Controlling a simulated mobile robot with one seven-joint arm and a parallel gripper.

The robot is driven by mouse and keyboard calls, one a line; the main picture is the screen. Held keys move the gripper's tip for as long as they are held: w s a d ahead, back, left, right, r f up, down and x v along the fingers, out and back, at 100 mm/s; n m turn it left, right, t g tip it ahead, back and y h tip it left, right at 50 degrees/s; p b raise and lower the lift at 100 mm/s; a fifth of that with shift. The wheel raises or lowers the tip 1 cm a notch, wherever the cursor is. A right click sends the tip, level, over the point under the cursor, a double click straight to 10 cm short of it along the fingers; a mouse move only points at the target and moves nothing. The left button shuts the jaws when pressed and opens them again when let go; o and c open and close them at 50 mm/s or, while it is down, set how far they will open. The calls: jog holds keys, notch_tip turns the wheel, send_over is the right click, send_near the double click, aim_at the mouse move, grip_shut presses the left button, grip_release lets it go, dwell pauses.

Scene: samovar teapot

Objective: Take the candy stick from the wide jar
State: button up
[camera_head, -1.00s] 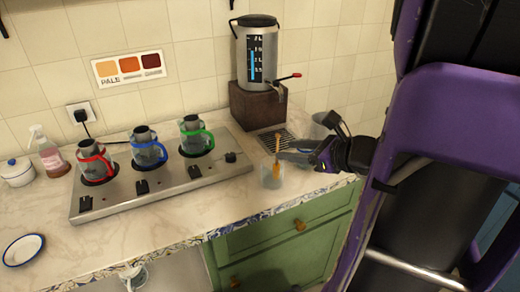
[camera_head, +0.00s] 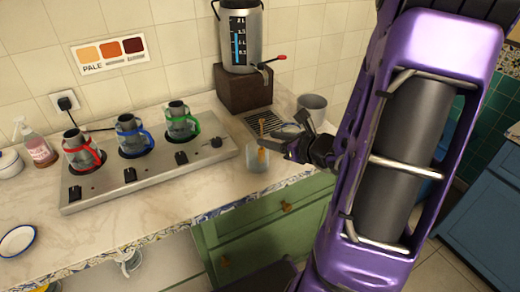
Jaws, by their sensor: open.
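The orange candy stick (camera_head: 262,153) stands in the clear wide jar (camera_head: 252,162) near the front edge of the counter. Its upper part sticks out above the rim. My gripper (camera_head: 285,129) is open just right of and above the jar, with its left finger close to the stick. I cannot tell whether the stick lies between the fingers or whether they touch it.
A stove (camera_head: 150,160) with several coloured-handled pots stands to the left. A samovar (camera_head: 240,38) on a brown block (camera_head: 243,88) stands behind, with a drip grille (camera_head: 258,122) before it. A grey cup (camera_head: 312,106) stands close behind my gripper. The front left counter is mostly clear.

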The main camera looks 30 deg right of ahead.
jog(key=x, duration=0.8)
jog(key=shift+w+d+b, duration=0.2)
jog(key=shift+d+b, duration=0.05)
jog(key=shift+b, duration=0.05)
grip_shut()
